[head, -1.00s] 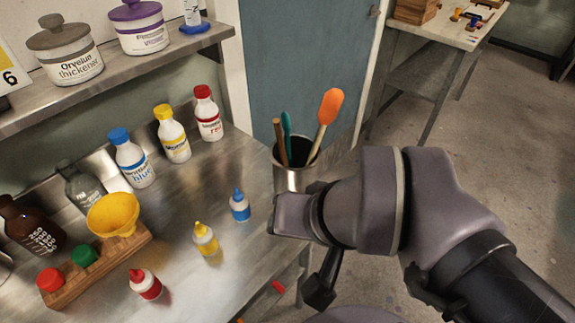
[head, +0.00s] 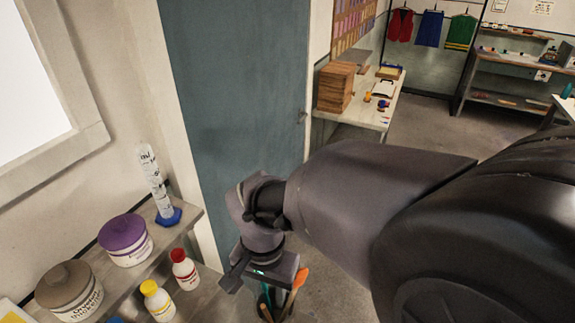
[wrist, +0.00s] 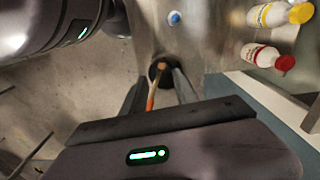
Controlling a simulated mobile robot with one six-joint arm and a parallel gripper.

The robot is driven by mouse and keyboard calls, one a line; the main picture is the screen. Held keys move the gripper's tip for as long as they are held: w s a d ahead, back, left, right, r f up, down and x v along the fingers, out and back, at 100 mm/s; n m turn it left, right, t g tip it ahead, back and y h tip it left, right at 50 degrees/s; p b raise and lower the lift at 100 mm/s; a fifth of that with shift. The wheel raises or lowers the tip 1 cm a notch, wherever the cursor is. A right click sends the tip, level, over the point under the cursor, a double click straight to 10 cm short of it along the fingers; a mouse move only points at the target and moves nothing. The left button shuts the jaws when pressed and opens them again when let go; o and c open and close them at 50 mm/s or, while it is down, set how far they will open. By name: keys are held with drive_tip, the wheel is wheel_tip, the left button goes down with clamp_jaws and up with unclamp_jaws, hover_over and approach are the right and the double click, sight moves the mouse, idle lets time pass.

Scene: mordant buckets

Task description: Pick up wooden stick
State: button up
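My gripper (wrist: 160,88) points down over a dark cup (wrist: 158,68) of utensils. In the wrist view its two fingers stand apart, one on each side of the cup. A brown and orange utensil (wrist: 152,92) shows between them; I cannot tell for sure whether it is the wooden stick or the spatula. In the head view the orange spatula (head: 300,278) sticks up just right of my gripper (head: 255,285), whose body hides most of the cup. A thin brown handle shows low in the cup, partly hidden.
A shelf at the left holds a purple-lidded jar (head: 124,240), a brown-lidded jar (head: 69,290) and a cylinder (head: 155,185). White bottles with red (head: 184,268) and yellow (head: 157,300) caps stand near the cup. A blue-grey door (head: 235,110) is behind.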

sight(268, 320)
drive_tip(key=f, duration=0.3)
drive_tip(key=f+b, duration=0.1)
drive_tip(key=f, duration=0.3)
drive_tip(key=f+b, duration=0.1)
drive_tip(key=f, duration=0.3)
drive_tip(key=shift+a, duration=0.4)
drive_tip(key=shift+s, duration=0.1)
clamp_jaws()
